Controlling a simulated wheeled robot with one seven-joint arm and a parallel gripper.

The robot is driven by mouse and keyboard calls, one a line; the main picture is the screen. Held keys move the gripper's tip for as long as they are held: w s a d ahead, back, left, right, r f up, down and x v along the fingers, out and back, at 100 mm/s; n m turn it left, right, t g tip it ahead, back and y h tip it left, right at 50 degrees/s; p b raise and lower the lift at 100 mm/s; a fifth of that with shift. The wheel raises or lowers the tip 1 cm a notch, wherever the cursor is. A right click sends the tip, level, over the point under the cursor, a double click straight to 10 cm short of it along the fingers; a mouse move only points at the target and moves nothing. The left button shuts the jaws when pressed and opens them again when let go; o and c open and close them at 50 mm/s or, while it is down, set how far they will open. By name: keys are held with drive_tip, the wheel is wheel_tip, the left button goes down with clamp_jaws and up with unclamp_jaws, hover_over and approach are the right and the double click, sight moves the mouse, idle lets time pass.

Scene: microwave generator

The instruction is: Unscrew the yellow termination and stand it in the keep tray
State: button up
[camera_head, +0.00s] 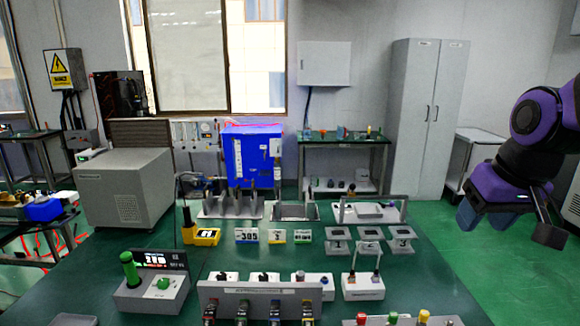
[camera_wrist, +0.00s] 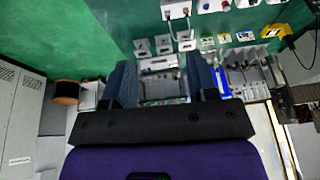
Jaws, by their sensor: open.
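A yellow-topped piece (camera_head: 423,316), likely the yellow termination, stands on a white block at the bottom edge of the head view, beside a red one and a green one. The block is partly cut off by the frame. I cannot tell for sure which holder is the keep tray; a shallow metal tray (camera_head: 295,212) lies at the back middle of the green bench. My gripper (camera_head: 508,222) is open and empty, raised at the right, well away from the yellow piece. In the wrist view, my gripper's fingers (camera_wrist: 162,82) are spread with nothing between them.
A panel with several coloured connectors (camera_head: 260,290) stands at the front middle. The bench's right front (camera_head: 435,280) is clear.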

drive_tip(key=w+d+f+g, duration=0.1)
drive_tip(key=w+f, duration=0.6)
drive_tip(key=g, duration=0.3)
hover_over(425, 313)
wheel_tip(425, 313, down, 26)
drive_tip(key=shift+a+r, duration=0.1)
drive_tip(key=shift+a, duration=0.05)
drive_tip(key=shift+f, duration=0.7)
drive_tip(key=shift+f, duration=4.5)
